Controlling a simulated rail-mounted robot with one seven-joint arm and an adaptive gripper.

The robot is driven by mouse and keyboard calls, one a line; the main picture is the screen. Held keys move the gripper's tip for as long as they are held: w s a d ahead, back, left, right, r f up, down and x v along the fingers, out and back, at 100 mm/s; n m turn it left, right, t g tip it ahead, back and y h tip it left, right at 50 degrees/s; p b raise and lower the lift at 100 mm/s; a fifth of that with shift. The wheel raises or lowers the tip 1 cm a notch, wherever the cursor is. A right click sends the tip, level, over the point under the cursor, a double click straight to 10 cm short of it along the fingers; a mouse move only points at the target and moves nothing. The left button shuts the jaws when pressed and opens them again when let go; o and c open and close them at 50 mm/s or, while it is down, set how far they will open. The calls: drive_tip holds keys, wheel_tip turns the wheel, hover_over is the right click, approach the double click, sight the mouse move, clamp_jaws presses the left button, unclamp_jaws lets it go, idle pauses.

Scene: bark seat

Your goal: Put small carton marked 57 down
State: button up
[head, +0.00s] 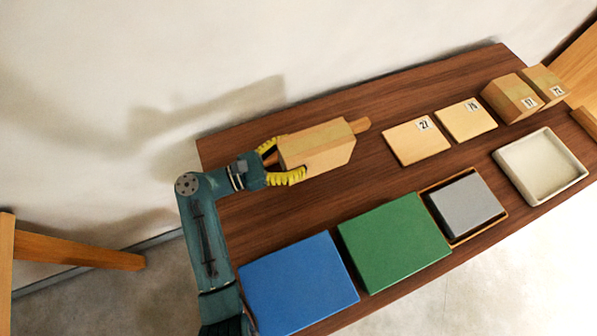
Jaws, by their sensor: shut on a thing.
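My gripper (284,162), with yellow fingers, is shut on a small tan carton (318,149) over the left rear part of the dark wooden table (400,120). No number shows on the carton's visible faces, so I cannot read its marking. One finger is partly hidden behind the carton. I cannot tell whether the carton touches the tabletop or is a little above it. A light wooden piece (361,125) sticks out past the carton's right end; the rest of it is hidden.
Flat boxes marked 27 (416,143) and probably 76 (465,122) lie right of centre. Two taller cartons (510,97) (543,82) stand farther right. Blue (298,284) and green (394,241) slabs, a grey block in a tray (466,205) and a white tray (583,172) line the front.

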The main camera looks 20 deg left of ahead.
sight(283, 169)
wheel_tip(283, 169, down, 5)
drive_tip(key=shift+b, duration=0.5)
drive_tip(key=shift+f, duration=0.15)
drive_tip(key=o, duration=1.2)
drive_tip(key=shift+r, duration=0.25)
drive_tip(key=v, duration=1.2)
drive_tip(key=shift+f+b, duration=0.1)
drive_tip(key=shift+b, duration=0.25)
